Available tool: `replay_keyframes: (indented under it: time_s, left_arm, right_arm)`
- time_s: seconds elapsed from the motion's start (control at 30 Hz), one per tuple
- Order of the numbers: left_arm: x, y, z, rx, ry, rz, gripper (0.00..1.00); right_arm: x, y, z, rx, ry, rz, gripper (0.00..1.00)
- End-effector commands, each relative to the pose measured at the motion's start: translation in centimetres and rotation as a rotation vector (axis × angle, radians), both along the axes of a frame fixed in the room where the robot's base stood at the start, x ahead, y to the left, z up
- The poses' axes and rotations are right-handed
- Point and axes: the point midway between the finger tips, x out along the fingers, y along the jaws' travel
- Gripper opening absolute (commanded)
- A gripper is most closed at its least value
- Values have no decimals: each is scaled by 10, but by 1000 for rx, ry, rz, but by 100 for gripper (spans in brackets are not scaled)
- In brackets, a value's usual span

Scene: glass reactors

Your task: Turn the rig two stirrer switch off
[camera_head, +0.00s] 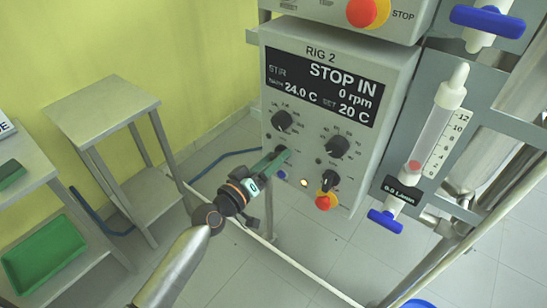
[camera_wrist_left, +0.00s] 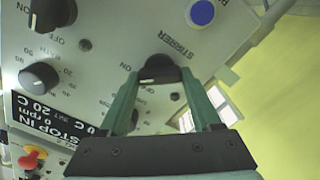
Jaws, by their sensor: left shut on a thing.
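The rig 2 control box (camera_head: 292,177) has a grey front with a dark display (camera_head: 322,87) that reads STIR, STOP IN, 0 rpm, 24.0 C and SET 20 C. My left gripper (camera_head: 281,156) reaches the lower left of this panel. In the left wrist view its green fingers (camera_wrist_left: 160,90) are shut on the black stirrer switch knob (camera_wrist_left: 158,66), one finger on each side. The word STIRRER is printed beside the knob. The fingers partly hide the knob in the head view, and its exact pointer direction is hard to tell. My right gripper is not in view.
Black knobs (camera_head: 337,147) and (camera_head: 282,121) sit above the switch. Another black knob (camera_head: 330,181), a red button (camera_head: 323,202) and a blue button (camera_wrist_left: 202,13) are close by. A flow meter (camera_head: 437,130) hangs at right. A metal side table (camera_head: 100,105) stands at left.

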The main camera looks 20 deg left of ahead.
Motion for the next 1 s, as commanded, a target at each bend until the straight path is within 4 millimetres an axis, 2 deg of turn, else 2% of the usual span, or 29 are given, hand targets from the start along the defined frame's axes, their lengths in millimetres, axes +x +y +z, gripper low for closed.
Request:
replay_keyframes:
  time_s: [0.6, 1.0]
  left_arm:
    - [1, 2, -1, -532, 192, 2, 9]
    - [1, 2, -2, -774, 280, 1, 9]
  right_arm:
    - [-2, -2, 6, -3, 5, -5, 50]
    - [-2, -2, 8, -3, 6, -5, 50]
